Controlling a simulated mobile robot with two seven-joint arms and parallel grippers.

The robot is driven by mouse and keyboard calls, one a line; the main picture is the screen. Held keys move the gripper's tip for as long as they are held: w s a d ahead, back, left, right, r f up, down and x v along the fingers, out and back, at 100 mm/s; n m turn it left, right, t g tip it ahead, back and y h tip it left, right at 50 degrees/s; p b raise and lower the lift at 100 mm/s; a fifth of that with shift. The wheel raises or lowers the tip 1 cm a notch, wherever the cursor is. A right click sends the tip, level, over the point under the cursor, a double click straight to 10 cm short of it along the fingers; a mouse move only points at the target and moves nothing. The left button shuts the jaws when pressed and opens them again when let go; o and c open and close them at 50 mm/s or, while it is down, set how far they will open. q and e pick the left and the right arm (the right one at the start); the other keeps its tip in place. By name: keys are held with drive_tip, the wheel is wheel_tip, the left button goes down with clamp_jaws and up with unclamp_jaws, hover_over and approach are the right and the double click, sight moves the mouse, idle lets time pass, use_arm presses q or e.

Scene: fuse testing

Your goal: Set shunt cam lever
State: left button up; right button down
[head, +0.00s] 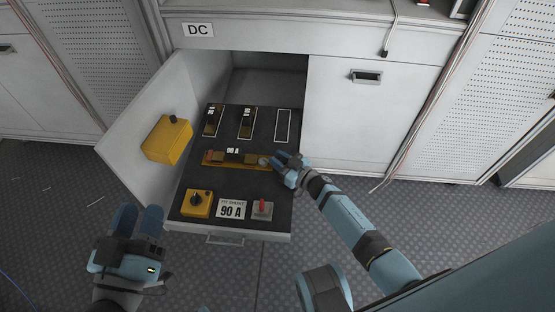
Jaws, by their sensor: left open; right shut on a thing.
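The yellow shunt bar (228,159), labelled 90 A, lies across the middle of the black panel (190,172) in the open drawer. A small grey part, which looks like the cam lever (263,162), sits at its right end. My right gripper (277,163) reaches in from the right and is shut on this part; its fingers hide most of it, so the lever's angle cannot be told. My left gripper (139,219) is open and empty, in front of the drawer's left side, apart from the panel.
Two fuse holders (246,122) and an empty outlined slot (283,126) are at the panel's back.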

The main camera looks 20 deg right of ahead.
idle(0.3)
drive_tip(key=c, duration=1)
unclamp_jaws()
drive_tip(key=shift+s, duration=0.1)
drive_tip(key=shift+s+d, duration=0.15)
drive_tip(key=shift+s, duration=0.05)
use_arm(q)
wheel_tip(320, 180, down, 6)
drive_tip(key=a+g+y+p, duration=0.2)
drive_tip(key=g+p, duration=0.1)
drive_tip(key=shift+s+a, duration=0.3)
use_arm(e)
drive_tip(key=v, duration=1.3)
use_arm(q)
drive_tip(key=shift+f, duration=0.1)
